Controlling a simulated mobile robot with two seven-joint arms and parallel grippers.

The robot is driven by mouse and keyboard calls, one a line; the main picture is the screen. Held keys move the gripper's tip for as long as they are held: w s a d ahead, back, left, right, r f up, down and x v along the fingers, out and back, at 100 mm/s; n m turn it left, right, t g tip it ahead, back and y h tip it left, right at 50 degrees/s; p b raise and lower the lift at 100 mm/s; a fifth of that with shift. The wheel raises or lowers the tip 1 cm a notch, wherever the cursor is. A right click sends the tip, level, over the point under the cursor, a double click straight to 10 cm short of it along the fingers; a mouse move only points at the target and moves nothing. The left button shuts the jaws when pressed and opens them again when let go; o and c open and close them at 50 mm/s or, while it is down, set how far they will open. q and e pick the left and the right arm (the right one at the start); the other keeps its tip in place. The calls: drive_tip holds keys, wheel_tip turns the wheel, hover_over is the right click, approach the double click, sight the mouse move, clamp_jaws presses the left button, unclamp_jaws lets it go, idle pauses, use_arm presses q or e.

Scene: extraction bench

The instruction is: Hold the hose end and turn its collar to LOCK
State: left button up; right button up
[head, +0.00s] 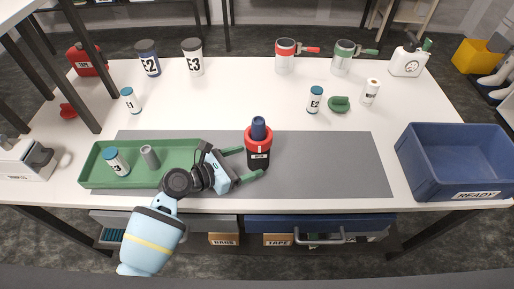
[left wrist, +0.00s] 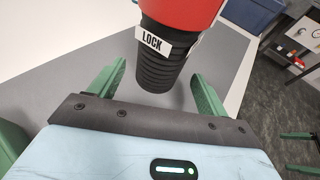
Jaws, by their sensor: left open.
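The hose end (head: 258,155) stands upright on the grey mat, with a black ribbed lower part, a red collar (head: 259,136) and a dark blue top. In the left wrist view the black ribbed part (left wrist: 158,72) and red collar (left wrist: 185,12) show, with a white LOCK label (left wrist: 152,41) below the collar. My left gripper (head: 251,162) is open, its green fingers pointing at the hose end, one on each side of it. In the left wrist view the gripper (left wrist: 158,82) shows no finger touching it clearly.
A green tray (head: 95,178) with a blue-capped bottle (head: 117,162) and a grey cylinder (head: 150,156) lies left on the grey mat (head: 330,165). A blue READY bin (head: 455,160) stands at the right. Jars and cans line the back. The mat right of the hose end is clear.

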sight(249, 160)
use_arm(q)
drive_tip(key=shift+x, duration=1.95)
drive_tip(key=c, duration=0.8)
drive_tip(key=shift+a, duration=0.1)
drive_tip(key=shift+c, duration=0.2)
